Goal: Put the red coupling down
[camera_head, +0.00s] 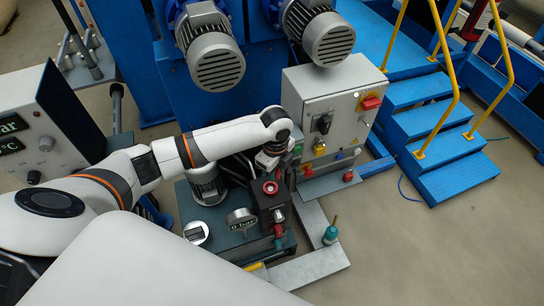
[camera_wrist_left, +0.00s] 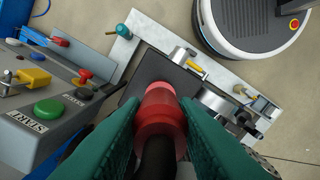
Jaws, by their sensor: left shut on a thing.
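My left gripper (camera_head: 270,160) hangs in front of the grey control box in the head view. In the left wrist view its green fingers are shut on the red coupling (camera_wrist_left: 160,104), with one finger on each side. A black hose or shaft shows at the near end of the coupling. Beyond the coupling is a dark square block (camera_wrist_left: 168,72); I cannot tell whether they touch. In the head view the held coupling is hard to make out at the gripper. My right gripper is not in view.
The grey control box (camera_head: 340,95) stands close beside the gripper; its green start button (camera_wrist_left: 48,109) shows in the wrist view. A dark block with a red ring (camera_head: 270,187), a gauge (camera_head: 241,219) and a motor (camera_head: 207,185) crowd the bench. Blue steps (camera_head: 440,150) stand right.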

